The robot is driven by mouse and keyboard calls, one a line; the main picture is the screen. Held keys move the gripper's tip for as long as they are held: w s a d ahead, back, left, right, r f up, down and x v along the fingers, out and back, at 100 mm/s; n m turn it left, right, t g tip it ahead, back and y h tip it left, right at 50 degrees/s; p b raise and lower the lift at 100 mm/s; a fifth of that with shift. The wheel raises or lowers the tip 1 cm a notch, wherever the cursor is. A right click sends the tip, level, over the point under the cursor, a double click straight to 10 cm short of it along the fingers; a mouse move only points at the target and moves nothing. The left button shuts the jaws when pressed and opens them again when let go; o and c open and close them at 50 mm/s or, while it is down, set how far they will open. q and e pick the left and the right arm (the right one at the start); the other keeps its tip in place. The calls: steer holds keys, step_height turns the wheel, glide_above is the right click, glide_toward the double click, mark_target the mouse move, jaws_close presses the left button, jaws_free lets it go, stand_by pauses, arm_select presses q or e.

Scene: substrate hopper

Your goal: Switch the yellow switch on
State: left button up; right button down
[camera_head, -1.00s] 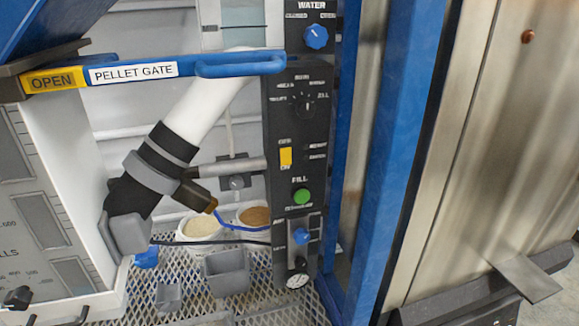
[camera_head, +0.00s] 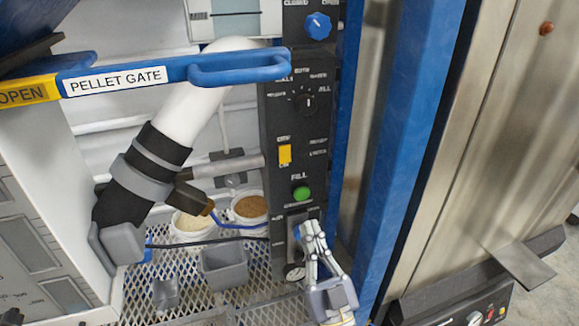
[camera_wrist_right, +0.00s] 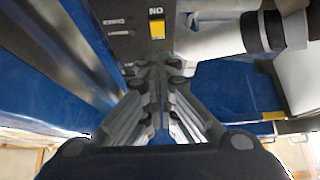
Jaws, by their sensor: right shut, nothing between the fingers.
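The yellow switch (camera_head: 285,154) is a small upright rocker on the black control panel (camera_head: 283,113), between the black selector knob and the green button. In the right wrist view the picture is turned over, and the yellow switch (camera_wrist_right: 157,29) shows near the top with an upside-down ON label beside it. I cannot tell which way it is tipped. My right gripper (camera_head: 308,228) is shut and empty, in front of the lower panel, below and right of the switch. In the wrist view its closed fingertips (camera_wrist_right: 155,66) point toward the switch, with a visible gap. My left gripper is not in view.
The blue pellet gate handle (camera_head: 240,68) crosses in front of the panel above the switch. A green button (camera_head: 301,193) and a blue water knob (camera_head: 318,26) are on the panel. A blue post (camera_head: 407,150) stands to the right. A white pipe (camera_head: 191,110) runs left.

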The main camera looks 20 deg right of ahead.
steer(key=shift+s+d+r+h, duration=0.1)
steer(key=shift+r+h, duration=0.05)
steer(key=shift+r, duration=0.2)
steer(key=shift+s+d+r+h, duration=0.1)
steer(key=shift+r+h, duration=0.05)
steer(key=shift+r, duration=0.2)
steer(key=p, duration=0.4)
glide_toward(286, 148)
step_height(286, 148, up, 3)
steer(key=w, duration=0.3)
steer(key=shift+w+a+f, duration=0.1)
steer(key=shift+w+f, duration=0.1)
steer(key=shift+w, duration=0.2)
